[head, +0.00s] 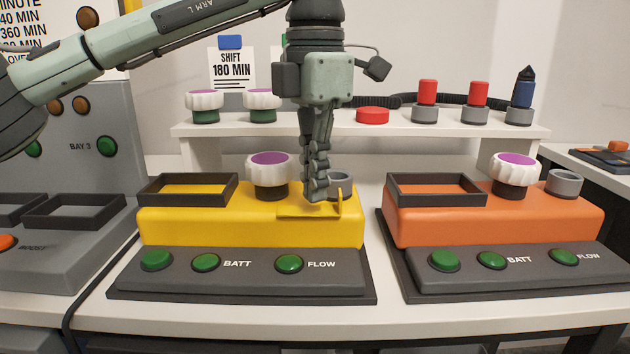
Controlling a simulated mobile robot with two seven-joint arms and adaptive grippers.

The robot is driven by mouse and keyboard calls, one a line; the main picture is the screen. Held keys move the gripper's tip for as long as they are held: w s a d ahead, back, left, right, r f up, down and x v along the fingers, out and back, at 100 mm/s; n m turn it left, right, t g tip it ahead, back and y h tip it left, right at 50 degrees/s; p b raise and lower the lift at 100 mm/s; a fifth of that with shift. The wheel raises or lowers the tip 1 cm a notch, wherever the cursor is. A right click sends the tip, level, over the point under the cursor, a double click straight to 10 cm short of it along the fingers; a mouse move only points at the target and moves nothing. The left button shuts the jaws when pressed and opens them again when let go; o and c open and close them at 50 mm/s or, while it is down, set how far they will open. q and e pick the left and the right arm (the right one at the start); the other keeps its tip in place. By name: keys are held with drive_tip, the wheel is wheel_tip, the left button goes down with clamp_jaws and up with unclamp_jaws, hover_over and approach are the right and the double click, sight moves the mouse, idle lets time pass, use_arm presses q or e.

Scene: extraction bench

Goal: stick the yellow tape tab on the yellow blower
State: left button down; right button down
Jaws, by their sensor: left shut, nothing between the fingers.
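The yellow blower (190,230) stands on its dark base on the bench, left of centre. The yellow tape tab (300,212) shows as a thin flat strip along the blower's top front edge, with a small upright part at its right end. It is close in colour to the blower, so its outline is hard to make out. My left gripper (319,197) points down just above the blower's top, right behind the strip. Its fingers are shut with nothing between them. They partly hide the grey ring on the blower. My right gripper is out of view.
An orange blower (490,226) stands to the right, with a gap of bare bench between. A white shelf (360,130) behind carries white-capped knobs, a red disc (372,116) and several bottle-like items. A grey unit (70,245) is at the left.

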sight(315, 212)
use_arm(q)
drive_tip(key=shift+r+p, duration=1.85)
drive_tip(key=shift+r, duration=0.75)
drive_tip(key=shift+f, duration=0.1)
